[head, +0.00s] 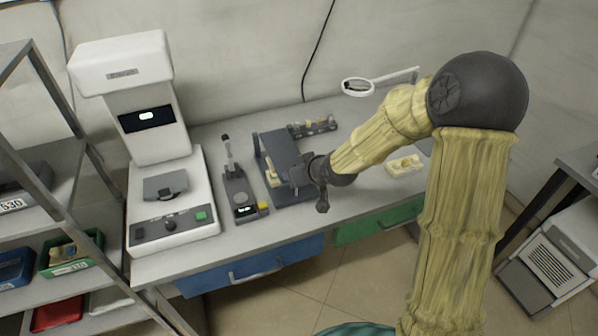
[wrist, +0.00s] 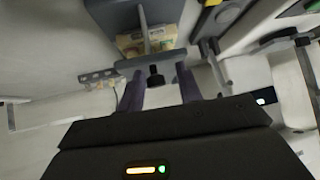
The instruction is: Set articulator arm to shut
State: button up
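The articulator (head: 281,152) is a dark blue-grey frame on the bench, with a beige piece at its left side. My gripper (head: 312,172) is at its front right and hides part of it. In the wrist view a grey bar of the articulator (wrist: 185,62) lies ahead of my gripper (wrist: 160,85), with a beige block (wrist: 150,40) behind it. A black knob (wrist: 155,76) on the bar sits between my two spread fingers. I cannot tell whether they touch the knob or bar. The arm's exact angle is unclear.
Left of the articulator stand a small device with a yellow part (head: 240,195) and a large white machine (head: 170,205). A small rack (head: 313,126) stands behind. A beige model (head: 404,165) and a magnifier (head: 358,87) are to the right. Blue and green drawers (head: 375,222) are below.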

jog(key=shift+s+d+f, duration=0.1)
jog(key=shift+d+f, duration=0.5)
jog(key=shift+s+a, duration=0.1)
jog(key=a+r+p+v, duration=0.1)
jog(key=p+v, duration=0.7)
jog(key=v, duration=0.9)
jog(key=shift+r, duration=0.25)
jog(key=shift+d, duration=0.15)
